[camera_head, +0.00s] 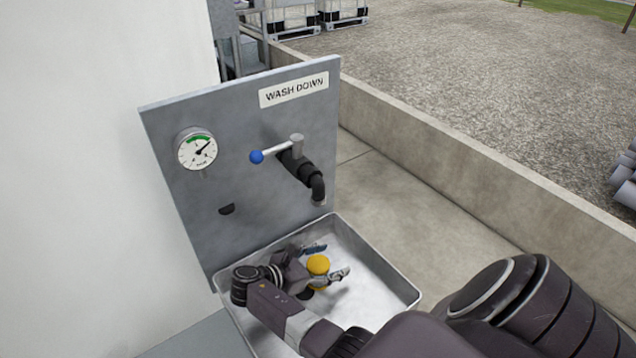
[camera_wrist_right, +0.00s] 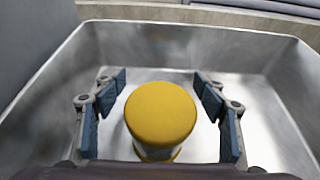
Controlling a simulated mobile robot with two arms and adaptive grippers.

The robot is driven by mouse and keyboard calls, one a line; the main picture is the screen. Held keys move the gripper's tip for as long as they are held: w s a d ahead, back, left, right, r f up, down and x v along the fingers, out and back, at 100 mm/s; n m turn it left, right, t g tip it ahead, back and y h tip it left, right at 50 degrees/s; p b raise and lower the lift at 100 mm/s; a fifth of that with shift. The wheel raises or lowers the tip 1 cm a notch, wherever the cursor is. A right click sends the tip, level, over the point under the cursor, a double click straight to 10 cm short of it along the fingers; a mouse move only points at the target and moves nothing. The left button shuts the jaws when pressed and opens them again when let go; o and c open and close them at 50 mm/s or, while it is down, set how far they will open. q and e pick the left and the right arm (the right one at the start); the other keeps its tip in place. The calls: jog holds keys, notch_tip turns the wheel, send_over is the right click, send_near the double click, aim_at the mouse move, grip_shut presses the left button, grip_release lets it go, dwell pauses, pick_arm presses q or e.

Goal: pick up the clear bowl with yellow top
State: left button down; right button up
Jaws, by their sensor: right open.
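The clear bowl with yellow top (camera_head: 318,265) stands in a metal sink tray under the tap. In the right wrist view its round yellow top (camera_wrist_right: 161,113) faces me, and a narrow pale body with a yellow lower edge shows below it. My right gripper (camera_head: 327,262) is open around the bowl. In the right wrist view the blue-padded fingers (camera_wrist_right: 162,110) stand on both sides of it, with gaps left and right. Part of the bowl's lower body is hidden by its top and by my arm. My left gripper is not in view.
The metal tray (camera_head: 385,270) has raised walls around the bowl. Behind it stands a grey panel (camera_head: 240,190) with a gauge (camera_head: 197,150), a blue-knobbed lever (camera_head: 257,157) and a black tap (camera_head: 318,190) jutting over the tray. A low concrete wall (camera_head: 450,150) runs to the right.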

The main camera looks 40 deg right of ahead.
jog(key=shift+s+d+f, duration=0.1)
jog(key=shift+d+f, duration=0.05)
jog(key=shift+d, duration=0.35)
jog(key=shift+c, duration=0.2)
jog(key=c, duration=1.5)
jog(key=shift+c, duration=0.6)
